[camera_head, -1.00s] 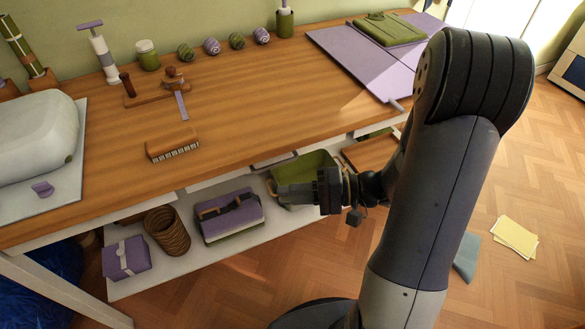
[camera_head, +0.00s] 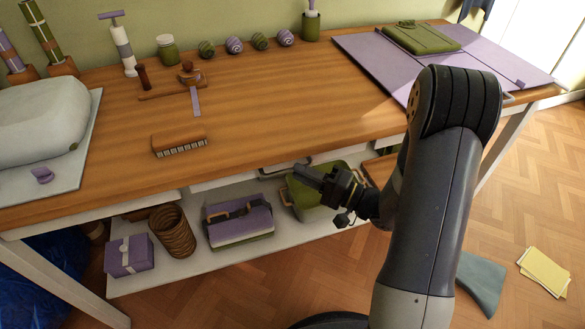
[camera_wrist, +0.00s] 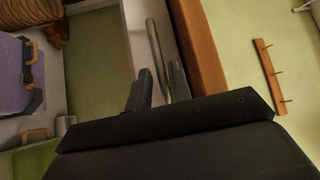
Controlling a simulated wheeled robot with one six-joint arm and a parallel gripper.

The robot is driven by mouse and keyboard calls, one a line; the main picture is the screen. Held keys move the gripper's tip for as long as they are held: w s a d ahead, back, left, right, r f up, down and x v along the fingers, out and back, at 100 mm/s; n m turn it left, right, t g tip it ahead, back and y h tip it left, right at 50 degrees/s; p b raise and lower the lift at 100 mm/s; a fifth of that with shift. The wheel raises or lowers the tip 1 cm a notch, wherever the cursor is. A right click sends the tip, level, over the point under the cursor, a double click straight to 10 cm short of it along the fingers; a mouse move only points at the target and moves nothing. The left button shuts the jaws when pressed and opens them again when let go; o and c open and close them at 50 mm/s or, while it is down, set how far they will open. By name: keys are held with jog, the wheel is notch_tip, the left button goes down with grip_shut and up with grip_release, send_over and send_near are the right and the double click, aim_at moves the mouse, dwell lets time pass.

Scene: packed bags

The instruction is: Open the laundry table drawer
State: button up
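The laundry table (camera_head: 260,115) has a wooden top, with a pale drawer (camera_head: 284,163) under its front edge. The drawer looks shut. Its grey metal bar handle (camera_wrist: 155,48) runs lengthwise in the wrist view, beside the pale drawer front (camera_wrist: 137,40). My gripper (camera_head: 300,173) is in front of the drawer, below the tabletop edge. In the wrist view my gripper (camera_wrist: 159,76) is open, its dark fingers on either side of the handle's near end. Whether either finger touches the bar, I cannot tell.
On the lower shelf (camera_head: 150,278) stand a purple box (camera_head: 128,257), a woven basket (camera_head: 172,232), a purple-green case (camera_head: 238,222) and a green basket (camera_head: 310,208) under my gripper. A brush (camera_head: 180,145) lies on the tabletop. Floor in front is mostly clear.

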jog(key=shift+x, duration=1.65)
jog(key=shift+c, duration=0.3)
grip_shut()
